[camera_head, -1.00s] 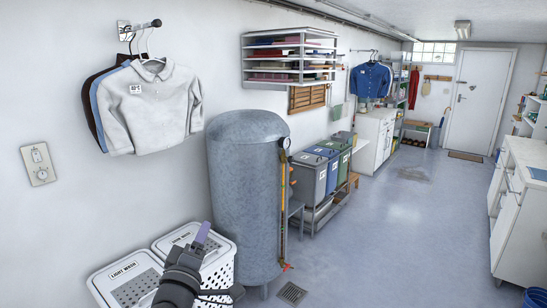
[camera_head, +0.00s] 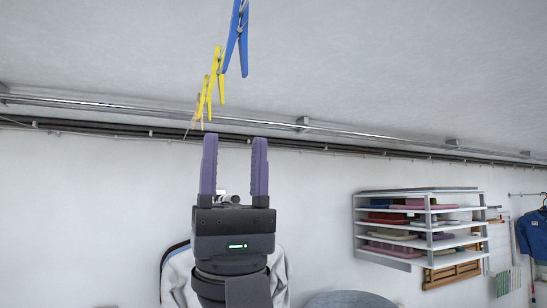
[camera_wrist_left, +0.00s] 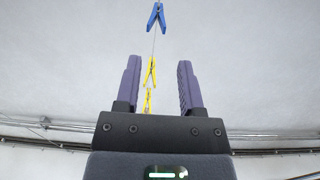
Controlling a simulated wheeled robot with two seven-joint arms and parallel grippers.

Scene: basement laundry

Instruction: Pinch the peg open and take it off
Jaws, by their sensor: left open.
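Several pegs hang in a row on a thin line overhead. A blue peg (camera_head: 237,40) is nearest, at the top of the head view; yellow pegs (camera_head: 216,75) and a small tan one (camera_head: 196,116) follow farther off. My left gripper (camera_head: 235,140) points up, open and empty, below the blue peg in the picture, its purple fingers apart. In the left wrist view the blue peg (camera_wrist_left: 157,17) shows above and beyond the fingertips (camera_wrist_left: 158,62). A yellow peg (camera_wrist_left: 150,72) shows between the fingers, farther off. No peg is clearly touched. My right gripper is not in view.
Pipes (camera_head: 300,124) run along the top of the wall. A white wall rack (camera_head: 420,228) with folded cloths is at the right. A light shirt (camera_head: 178,272) hangs behind my gripper, partly hidden. The space around the fingers is clear.

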